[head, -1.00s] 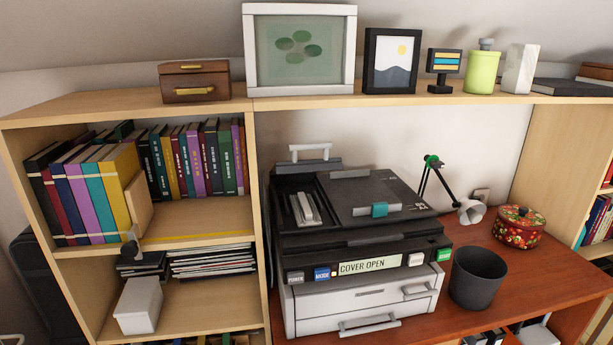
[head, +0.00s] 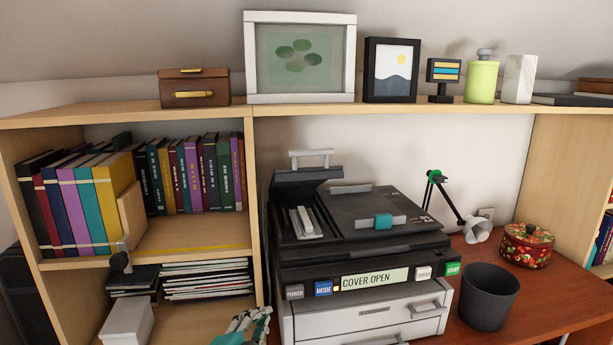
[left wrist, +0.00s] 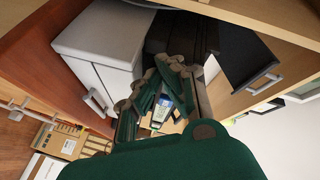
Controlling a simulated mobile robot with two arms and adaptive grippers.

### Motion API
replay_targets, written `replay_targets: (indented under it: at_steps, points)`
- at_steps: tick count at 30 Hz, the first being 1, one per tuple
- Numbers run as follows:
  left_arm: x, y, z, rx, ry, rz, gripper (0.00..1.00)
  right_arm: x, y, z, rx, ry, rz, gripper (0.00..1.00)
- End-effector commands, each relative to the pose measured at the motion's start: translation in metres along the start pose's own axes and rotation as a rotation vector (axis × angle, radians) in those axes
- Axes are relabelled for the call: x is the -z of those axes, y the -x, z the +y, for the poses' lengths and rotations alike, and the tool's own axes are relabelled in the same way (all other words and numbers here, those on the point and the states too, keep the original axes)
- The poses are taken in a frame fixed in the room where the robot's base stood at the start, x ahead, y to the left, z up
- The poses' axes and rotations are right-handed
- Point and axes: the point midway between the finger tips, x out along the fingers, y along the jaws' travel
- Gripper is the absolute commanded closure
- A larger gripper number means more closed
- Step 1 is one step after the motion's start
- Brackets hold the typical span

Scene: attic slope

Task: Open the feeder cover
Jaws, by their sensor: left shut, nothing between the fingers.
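The dark printer (head: 360,262) stands on the red-brown desk, and its display (head: 375,279) reads COVER OPEN. The feeder cover (head: 308,176), a dark flap with a pale handle, stands raised at the back left of the printer's top. Below it, the feeder bay is uncovered and shows a light grey part (head: 303,222). My left gripper (head: 248,325) is at the bottom edge of the head view, low and left of the printer, apart from the cover. In the left wrist view its green fingers (left wrist: 172,75) are shut and empty. My right gripper is not in view.
A bookshelf with books (head: 195,172) and a magazine stack (head: 207,279) stands left of the printer. A black bin (head: 488,297), a lamp (head: 475,233) and a red floral pot (head: 527,246) are on the right. Frames and a brown box (head: 194,88) line the top shelf.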

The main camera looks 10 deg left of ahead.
Motion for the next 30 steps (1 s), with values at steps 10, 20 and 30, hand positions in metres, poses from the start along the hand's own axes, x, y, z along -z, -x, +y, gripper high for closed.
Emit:
replay_targets:
  at_steps: [10, 20, 30]
  points:
    - [0.105, -0.019, -0.146, 0.41, -0.71, 0.363, 1.0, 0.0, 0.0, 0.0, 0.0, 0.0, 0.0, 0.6]
    - [0.128, -0.032, -0.168, 0.463, -0.806, 0.399, 1.0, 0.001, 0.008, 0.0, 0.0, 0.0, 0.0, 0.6]
    - [0.165, -0.091, -0.185, 0.462, -0.802, 0.4, 1.0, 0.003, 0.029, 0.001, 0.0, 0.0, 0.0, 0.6]
